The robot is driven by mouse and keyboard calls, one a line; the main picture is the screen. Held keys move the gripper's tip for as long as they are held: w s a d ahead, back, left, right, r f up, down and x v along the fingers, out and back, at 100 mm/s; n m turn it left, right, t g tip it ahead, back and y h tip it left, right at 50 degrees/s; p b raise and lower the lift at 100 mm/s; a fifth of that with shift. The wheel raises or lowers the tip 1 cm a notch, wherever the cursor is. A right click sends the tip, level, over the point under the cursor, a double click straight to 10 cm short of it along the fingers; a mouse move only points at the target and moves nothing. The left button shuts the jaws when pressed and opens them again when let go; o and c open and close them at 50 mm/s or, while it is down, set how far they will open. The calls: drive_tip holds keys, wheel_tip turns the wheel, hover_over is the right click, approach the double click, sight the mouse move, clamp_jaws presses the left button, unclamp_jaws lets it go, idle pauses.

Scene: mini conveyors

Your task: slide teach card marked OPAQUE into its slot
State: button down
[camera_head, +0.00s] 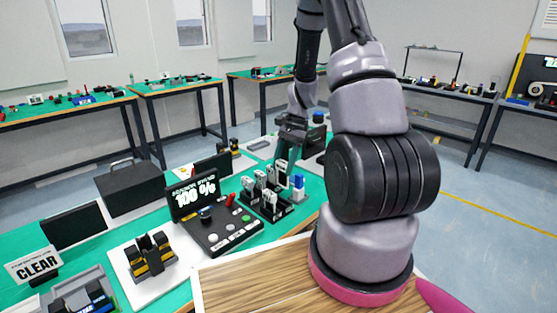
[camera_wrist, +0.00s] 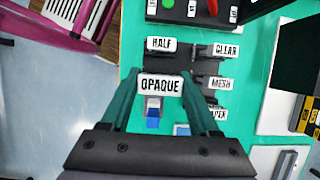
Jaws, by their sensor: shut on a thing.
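The teach card marked OPAQUE (camera_wrist: 160,86) is held between the teal fingertips of my gripper (camera_wrist: 161,80) in the wrist view, its label facing the camera. My gripper (camera_head: 287,158) also shows in the head view, pointing down over the black card rack (camera_head: 270,208). In the wrist view, labels HALF (camera_wrist: 160,44), CLEAR (camera_wrist: 227,50) and MESH (camera_wrist: 221,83) show on the rack. Another label (camera_wrist: 218,113) is partly hidden by a finger. The card's lower end and the slot under it are hidden, so I cannot tell whether they touch.
A blue-topped piece (camera_head: 298,183) is close beside my gripper. Green mat (camera_wrist: 135,55) is bare beside the rack.

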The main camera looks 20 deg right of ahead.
sight(283, 177)
drive_tip(key=shift+w+f, duration=0.1)
idle(0.3)
drive_tip(key=shift+f, duration=2.3)
drive_tip(key=shift+f, duration=0.2)
drive_tip(key=shift+f, duration=1.75)
drive_tip(key=shift+c, duration=0.2)
unclamp_jaws()
drive_tip(key=shift+r, duration=0.1)
